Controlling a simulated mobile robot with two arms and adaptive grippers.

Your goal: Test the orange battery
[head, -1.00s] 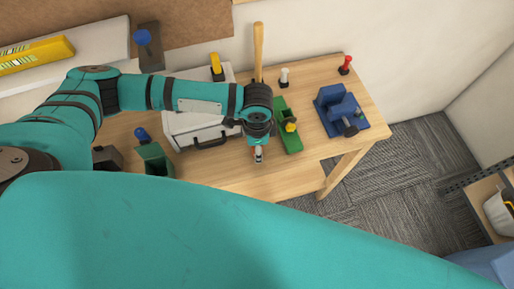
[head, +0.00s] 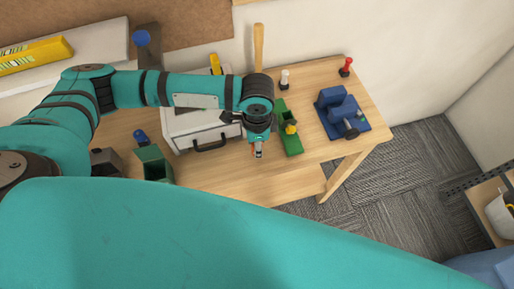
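My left gripper (head: 258,151) hangs over the workbench, pointing down, just left of a green device (head: 291,141) with a yellow part (head: 291,128) on it. The gripper's fingers are small and partly hidden under my wrist. I cannot tell whether they are open or hold anything. I cannot make out an orange battery anywhere. My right gripper is not in view.
A light case (head: 182,138) with a dark handle stands left of the gripper. A green bin (head: 155,165) is farther left. A blue vise (head: 340,113) sits at right. Red (head: 346,67) and white (head: 284,80) upright items stand at the back. The bench front (head: 240,185) is clear.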

